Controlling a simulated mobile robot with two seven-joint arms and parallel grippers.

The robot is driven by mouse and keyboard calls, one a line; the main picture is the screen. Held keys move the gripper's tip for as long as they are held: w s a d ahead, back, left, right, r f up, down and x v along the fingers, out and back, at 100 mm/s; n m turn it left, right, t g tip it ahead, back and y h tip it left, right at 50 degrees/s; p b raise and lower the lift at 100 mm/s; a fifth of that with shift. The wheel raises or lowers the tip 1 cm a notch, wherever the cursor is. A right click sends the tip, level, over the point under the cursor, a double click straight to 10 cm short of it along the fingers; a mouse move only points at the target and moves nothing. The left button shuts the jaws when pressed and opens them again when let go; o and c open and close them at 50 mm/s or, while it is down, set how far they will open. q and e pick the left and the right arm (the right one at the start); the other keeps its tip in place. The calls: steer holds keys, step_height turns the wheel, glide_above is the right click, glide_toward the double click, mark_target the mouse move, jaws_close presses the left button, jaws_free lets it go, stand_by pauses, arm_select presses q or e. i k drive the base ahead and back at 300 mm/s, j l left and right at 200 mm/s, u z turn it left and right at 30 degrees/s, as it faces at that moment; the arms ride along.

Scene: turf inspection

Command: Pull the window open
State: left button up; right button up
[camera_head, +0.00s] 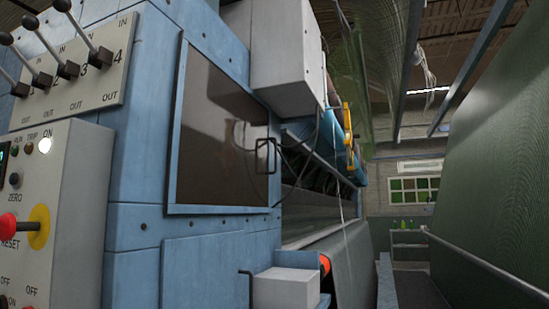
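The window (215,140) is a dark, reflective pane in a blue frame on the side of the blue machine. It appears closed, flush with the machine face. A black handle (262,157) stands out near its right edge at mid height. Neither of my grippers is in view, and nothing touches the handle or the window.
A lever panel (80,62) and a control box (45,200) with knobs are at the left. A grey box (288,50) juts out above the window's right side. A white box (286,288) juts out below. Green turf sheets (490,180) hang at the right.

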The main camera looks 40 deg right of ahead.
mark_target(224, 152)
steer(key=l+u, duration=0.2)
steer(key=l, duration=2.55)
